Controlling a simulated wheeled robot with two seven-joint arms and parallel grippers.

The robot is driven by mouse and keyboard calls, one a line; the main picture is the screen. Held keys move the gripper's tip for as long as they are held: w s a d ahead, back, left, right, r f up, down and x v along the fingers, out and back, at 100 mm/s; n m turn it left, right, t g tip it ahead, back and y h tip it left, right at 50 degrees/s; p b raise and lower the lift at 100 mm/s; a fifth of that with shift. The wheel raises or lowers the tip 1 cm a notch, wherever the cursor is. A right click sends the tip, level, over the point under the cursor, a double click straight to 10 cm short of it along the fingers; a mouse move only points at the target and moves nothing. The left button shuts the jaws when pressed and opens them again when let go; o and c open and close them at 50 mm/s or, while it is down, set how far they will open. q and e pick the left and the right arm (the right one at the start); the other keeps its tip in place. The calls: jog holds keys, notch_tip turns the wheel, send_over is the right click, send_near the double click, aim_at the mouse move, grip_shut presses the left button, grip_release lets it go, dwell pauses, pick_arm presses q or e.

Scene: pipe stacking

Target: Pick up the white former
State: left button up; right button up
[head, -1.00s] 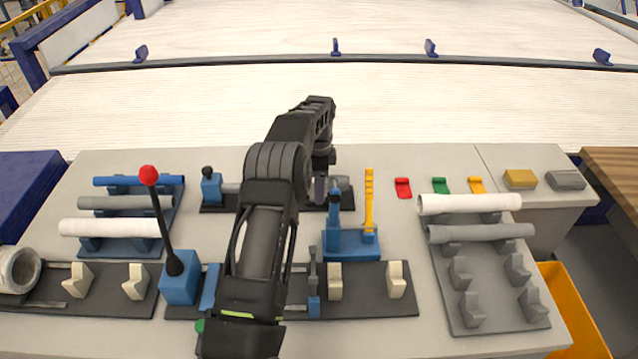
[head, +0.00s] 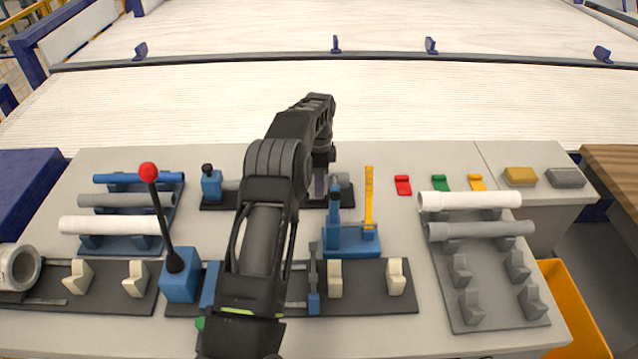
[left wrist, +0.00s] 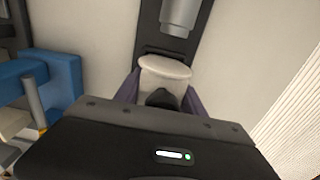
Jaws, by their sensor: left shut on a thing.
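My left gripper (head: 319,186) is over the black fixture at the back middle of the bench. In the left wrist view its two purple fingers (left wrist: 158,98) are on either side of the white former (left wrist: 165,68), shut on it. The former has a pale rounded top, and its lower part is hidden by the gripper body. In the head view my left arm and gripper hide the former. A grey cylinder (left wrist: 180,14) on the black base (left wrist: 168,46) is just beyond the former. My right gripper is not in view.
A blue stand with a yellow upright (head: 369,205) is right of the gripper. A red-knobbed lever (head: 160,215) rises at left. Pipe racks hold a white pipe (head: 110,225) at left and another white pipe (head: 470,201) at right. Bench space behind the gripper is clear.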

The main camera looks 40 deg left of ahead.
pick_arm(q)
grip_shut()
dwell(0.3)
jog(key=shift+r, duration=0.1)
jog(key=shift+w+r, duration=0.1)
jog(key=shift+r, duration=0.45)
notch_tip(320, 180, up, 6)
jog(key=shift+b, duration=0.8)
notch_tip(320, 180, up, 2)
jog(key=shift+p, duration=0.7)
jog(key=shift+r+p, duration=0.3)
jog(key=shift+r, duration=0.15)
